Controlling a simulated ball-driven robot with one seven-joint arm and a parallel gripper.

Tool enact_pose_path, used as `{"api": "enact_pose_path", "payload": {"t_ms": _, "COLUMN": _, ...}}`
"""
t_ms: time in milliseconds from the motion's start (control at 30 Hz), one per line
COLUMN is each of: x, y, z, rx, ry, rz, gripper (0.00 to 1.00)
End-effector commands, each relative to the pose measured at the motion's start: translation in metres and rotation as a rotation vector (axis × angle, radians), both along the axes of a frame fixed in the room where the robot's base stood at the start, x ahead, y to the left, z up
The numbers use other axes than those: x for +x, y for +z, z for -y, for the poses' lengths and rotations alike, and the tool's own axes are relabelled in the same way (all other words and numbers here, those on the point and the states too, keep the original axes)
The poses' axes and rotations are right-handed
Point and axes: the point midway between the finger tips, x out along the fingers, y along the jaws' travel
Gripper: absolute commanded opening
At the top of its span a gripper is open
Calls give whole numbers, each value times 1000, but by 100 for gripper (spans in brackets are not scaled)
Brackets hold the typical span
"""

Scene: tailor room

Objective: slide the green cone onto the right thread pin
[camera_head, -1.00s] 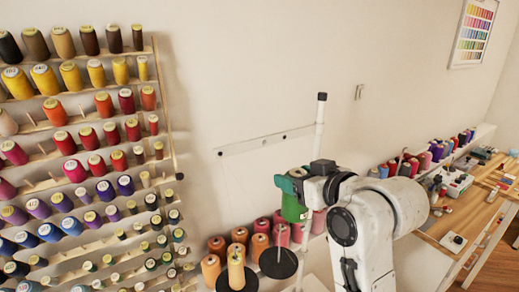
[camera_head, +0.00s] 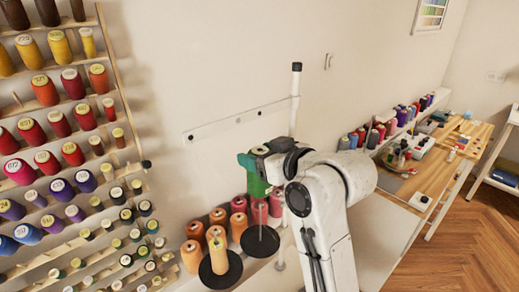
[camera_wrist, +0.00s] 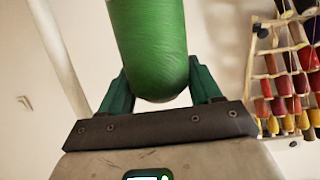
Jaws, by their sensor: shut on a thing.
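My gripper (camera_head: 254,166) is shut on the green cone (camera_head: 258,187). In the wrist view the green cone (camera_wrist: 152,45) sits between the two green fingers (camera_wrist: 160,92), its rounded end toward my palm. In the head view the cone hangs roughly upright, above the right black disc (camera_head: 259,243). The right thread pin (camera_head: 261,222) is a thin rod rising from that disc. It looks bare, and its top shows close below or behind the cone; I cannot tell the exact gap. The left black disc (camera_head: 222,280) carries an orange cone (camera_head: 218,255).
Orange and pink spools (camera_head: 238,205) stand on a shelf close behind the pins. A tall white pole (camera_head: 295,100) rises behind my arm. A thread rack (camera_head: 70,150) fills the wall on the left. A wooden worktable (camera_head: 445,165) stands at the right.

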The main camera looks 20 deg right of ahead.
Motion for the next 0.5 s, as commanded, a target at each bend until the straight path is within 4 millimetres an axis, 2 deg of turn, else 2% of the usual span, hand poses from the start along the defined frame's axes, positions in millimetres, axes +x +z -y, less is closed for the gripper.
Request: {"api": "enact_pose_path", "payload": {"t_ms": 500, "x": 0, "y": -23, "z": 0, "rx": 0, "ry": 0, "rz": 1, "gripper": 22}}
